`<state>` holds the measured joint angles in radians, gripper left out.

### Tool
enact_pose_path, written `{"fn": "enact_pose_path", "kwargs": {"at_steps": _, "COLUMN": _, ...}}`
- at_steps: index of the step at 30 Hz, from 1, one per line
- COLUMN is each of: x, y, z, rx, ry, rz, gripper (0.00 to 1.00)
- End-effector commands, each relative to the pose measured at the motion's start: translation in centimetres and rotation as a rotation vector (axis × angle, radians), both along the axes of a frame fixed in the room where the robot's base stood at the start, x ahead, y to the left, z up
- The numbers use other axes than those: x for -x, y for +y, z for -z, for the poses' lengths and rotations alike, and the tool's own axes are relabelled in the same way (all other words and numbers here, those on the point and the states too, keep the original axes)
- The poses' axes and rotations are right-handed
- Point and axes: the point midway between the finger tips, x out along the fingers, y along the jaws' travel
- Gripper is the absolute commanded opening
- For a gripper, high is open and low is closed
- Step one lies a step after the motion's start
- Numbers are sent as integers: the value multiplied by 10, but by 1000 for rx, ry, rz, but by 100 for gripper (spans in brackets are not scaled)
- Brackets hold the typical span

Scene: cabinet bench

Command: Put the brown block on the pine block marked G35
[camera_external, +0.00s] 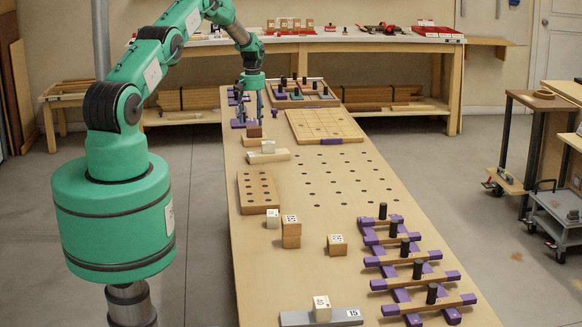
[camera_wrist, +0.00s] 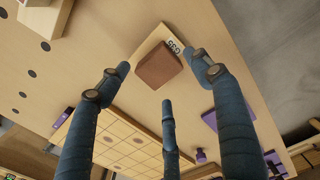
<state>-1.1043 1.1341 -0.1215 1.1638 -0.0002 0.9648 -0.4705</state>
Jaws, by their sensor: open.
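The brown block (camera_external: 254,131) sits on a pale pine block (camera_external: 250,141) near the bench's left edge. In the wrist view, the brown block (camera_wrist: 158,69) rests on top of the pine block (camera_wrist: 152,43), whose G35 marking shows beside it. My gripper (camera_external: 251,119) is above the pair with its fingers spread. In the wrist view, the three blue fingers are apart around the brown block's place in the picture, and none clearly grips it.
A pine board with a grid (camera_external: 322,126) lies to the right. Another pale block on a strip (camera_external: 268,154) stands nearer the camera. A brown board with holes (camera_external: 258,192) and several small blocks lie farther forward. A purple-footed rack (camera_external: 418,257) fills the front right.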

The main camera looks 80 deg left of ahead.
Motion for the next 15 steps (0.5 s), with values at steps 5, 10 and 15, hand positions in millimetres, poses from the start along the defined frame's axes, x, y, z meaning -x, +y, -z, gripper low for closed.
{"fn": "enact_pose_path", "kwargs": {"at_steps": 5, "x": 0, "y": 0, "z": -32, "rx": -1, "ry": -1, "rz": 0, "gripper": 65}}
{"fn": "enact_pose_path", "kwargs": {"at_steps": 10, "x": 0, "y": 0, "z": -57, "rx": -1, "ry": 0, "rz": 0, "gripper": 65}}
{"fn": "enact_pose_path", "kwargs": {"at_steps": 15, "x": 0, "y": 0, "z": -71, "rx": -1, "ry": 0, "rz": 0, "gripper": 65}}
